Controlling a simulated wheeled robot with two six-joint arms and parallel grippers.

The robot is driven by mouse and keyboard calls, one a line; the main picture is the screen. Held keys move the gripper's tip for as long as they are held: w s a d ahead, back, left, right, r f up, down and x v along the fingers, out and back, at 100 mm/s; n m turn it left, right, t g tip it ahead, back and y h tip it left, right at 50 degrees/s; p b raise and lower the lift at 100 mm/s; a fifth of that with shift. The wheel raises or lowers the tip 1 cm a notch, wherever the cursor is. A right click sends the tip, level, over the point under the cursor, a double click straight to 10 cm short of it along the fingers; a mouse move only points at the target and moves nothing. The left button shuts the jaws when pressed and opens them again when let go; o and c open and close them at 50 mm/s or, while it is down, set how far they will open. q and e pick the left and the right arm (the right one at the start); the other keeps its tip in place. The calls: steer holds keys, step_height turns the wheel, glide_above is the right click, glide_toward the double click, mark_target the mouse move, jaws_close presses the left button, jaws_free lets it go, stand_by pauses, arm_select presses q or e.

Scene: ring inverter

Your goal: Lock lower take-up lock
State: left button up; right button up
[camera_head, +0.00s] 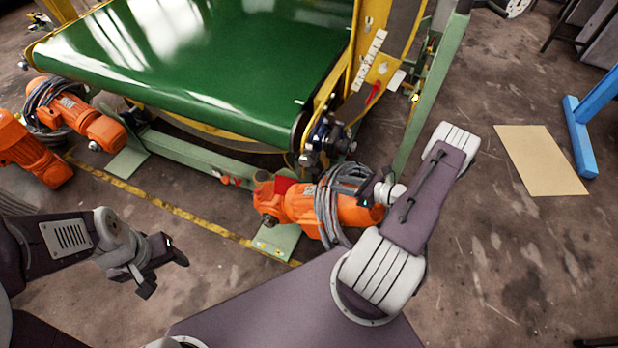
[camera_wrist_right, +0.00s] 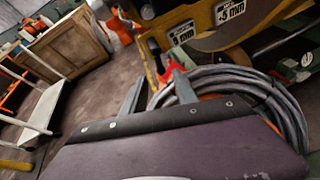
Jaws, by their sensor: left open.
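A red lever (camera_head: 374,92) sits on the yellow frame plate beside the right end of the green conveyor belt. I cannot tell which red part is the lower take-up lock. My right gripper (camera_wrist_right: 155,72) has its two fingers apart with no object clearly held. In the head view my right gripper (camera_head: 378,188) is partly hidden near the orange motor and its cable. My left gripper (camera_head: 165,270) is open and empty, above the floor at the lower left.
An orange motor (camera_head: 300,208) with a coiled grey cable (camera_head: 335,205) lies near my right arm; the cable (camera_wrist_right: 255,85) fills the wrist view's right side. More orange motors (camera_head: 95,125) stand left. A tan board (camera_head: 540,160) lies on open floor at right, near a blue stand (camera_head: 580,135).

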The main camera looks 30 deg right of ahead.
steer(key=b+x, duration=0.1)
steer(key=x, duration=0.8)
steer(key=shift+a, duration=0.1)
steer(key=shift+c, duration=0.3)
